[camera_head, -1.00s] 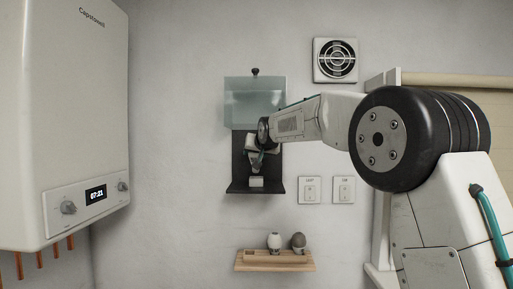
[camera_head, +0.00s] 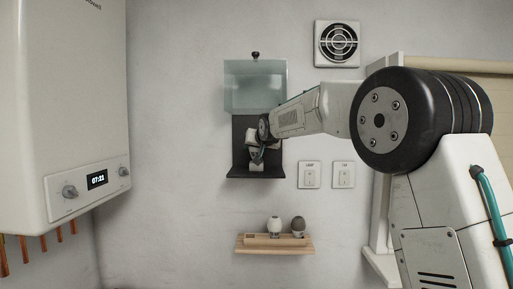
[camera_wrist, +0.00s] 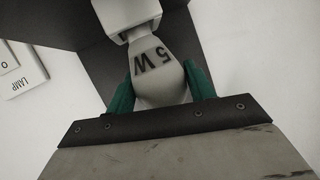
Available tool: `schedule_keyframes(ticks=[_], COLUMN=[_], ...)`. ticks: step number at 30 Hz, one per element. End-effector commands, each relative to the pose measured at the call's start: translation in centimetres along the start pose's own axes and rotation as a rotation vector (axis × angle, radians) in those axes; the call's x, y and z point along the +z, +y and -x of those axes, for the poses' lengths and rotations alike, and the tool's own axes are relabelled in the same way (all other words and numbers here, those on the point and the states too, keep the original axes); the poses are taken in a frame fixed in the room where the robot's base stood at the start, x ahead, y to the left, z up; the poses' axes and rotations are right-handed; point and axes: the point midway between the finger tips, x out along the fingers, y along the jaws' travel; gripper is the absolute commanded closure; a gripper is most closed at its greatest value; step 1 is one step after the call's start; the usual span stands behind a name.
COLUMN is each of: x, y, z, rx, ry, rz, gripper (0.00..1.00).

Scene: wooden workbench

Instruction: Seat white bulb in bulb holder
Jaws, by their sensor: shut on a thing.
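The white bulb (camera_wrist: 158,75), marked "5 W", sits between the green fingers of my gripper (camera_wrist: 160,90) in the wrist view. My gripper is shut on it. The bulb's narrow end meets the white bulb holder (camera_wrist: 126,14), whose far part is cut off by the picture edge. I cannot tell how deep the bulb sits in it. In the head view my gripper (camera_head: 257,157) is just above the small white holder (camera_head: 256,168), in front of the dark bracket (camera_head: 240,165); the bulb itself is hard to make out there.
A clear raised cover (camera_head: 255,86) hangs above the bracket. Switches (camera_head: 309,175) are to its right, also in the wrist view (camera_wrist: 22,82). Below, a wooden shelf (camera_head: 275,250) bears a white bulb (camera_head: 274,225) and a darker one (camera_head: 298,226). A boiler (camera_head: 65,120) stands left.

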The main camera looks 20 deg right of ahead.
Motion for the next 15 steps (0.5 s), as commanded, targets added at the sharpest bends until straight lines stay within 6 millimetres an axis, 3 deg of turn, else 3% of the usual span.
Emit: schedule_keyframes(ticks=[15], x=[0.62], y=[0.13], z=[-0.25], rx=[0.0], ry=[-0.001], rz=[0.0], gripper=[0.69])
